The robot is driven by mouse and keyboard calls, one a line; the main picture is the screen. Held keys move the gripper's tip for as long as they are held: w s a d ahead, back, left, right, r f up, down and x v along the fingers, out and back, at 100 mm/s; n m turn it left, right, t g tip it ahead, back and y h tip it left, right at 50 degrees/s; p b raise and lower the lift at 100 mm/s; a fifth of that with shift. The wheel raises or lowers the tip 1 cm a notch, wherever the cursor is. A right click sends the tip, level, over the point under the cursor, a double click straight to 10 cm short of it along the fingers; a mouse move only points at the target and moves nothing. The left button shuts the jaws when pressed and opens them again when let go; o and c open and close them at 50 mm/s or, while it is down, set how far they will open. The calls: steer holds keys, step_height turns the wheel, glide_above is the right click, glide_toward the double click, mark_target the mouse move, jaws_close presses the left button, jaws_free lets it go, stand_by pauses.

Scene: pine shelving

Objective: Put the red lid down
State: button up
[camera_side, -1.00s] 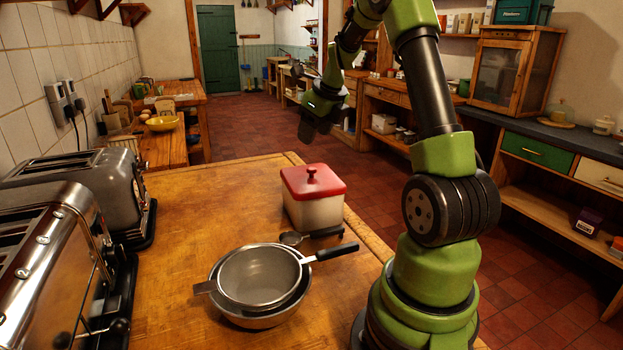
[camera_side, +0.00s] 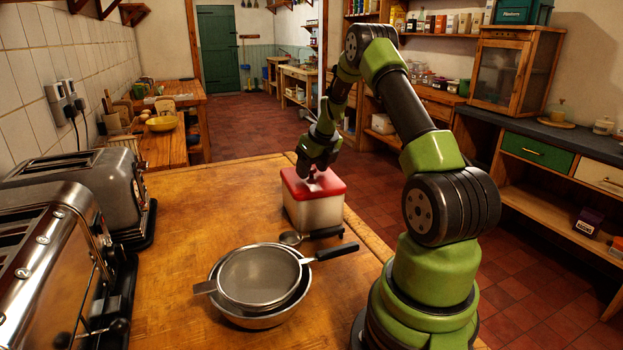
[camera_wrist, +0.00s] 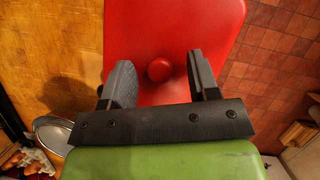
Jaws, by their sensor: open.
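The red lid (camera_side: 325,187) sits on a cream square canister (camera_side: 316,213) near the far right edge of the wooden worktop. In the wrist view the red lid (camera_wrist: 165,28) fills the upper middle, with its round knob (camera_wrist: 159,69) between my fingers. My gripper (camera_side: 313,172) points down at the lid from above. In the wrist view my gripper (camera_wrist: 161,80) is open, one finger on each side of the knob, with gaps showing. I cannot tell how far the fingertips reach down past the knob.
A sieve (camera_side: 260,275) rests in a metal bowl (camera_side: 262,316) in front of the canister. Two toasters (camera_side: 85,185) stand along the left side. The worktop (camera_side: 215,200) left of the canister is clear.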

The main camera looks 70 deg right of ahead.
jaws_close()
step_height(320, 180, up, 10)
steer(key=w+a+f+n+y, duration=0.1)
steer(key=w+a+f+n, duration=0.25)
steer(key=w+a, duration=0.4)
steer(key=w+a+f+n+y, duration=0.1)
steer(key=w+a+f+n, duration=0.1)
steer(key=w+a+f, duration=0.55)
steer(key=shift+t, duration=0.3)
steer(key=x, duration=0.5)
steer(key=s+x, duration=0.1)
steer(key=x, duration=0.2)
steer(key=shift+d+f, duration=0.25)
steer(key=shift+f, duration=0.1)
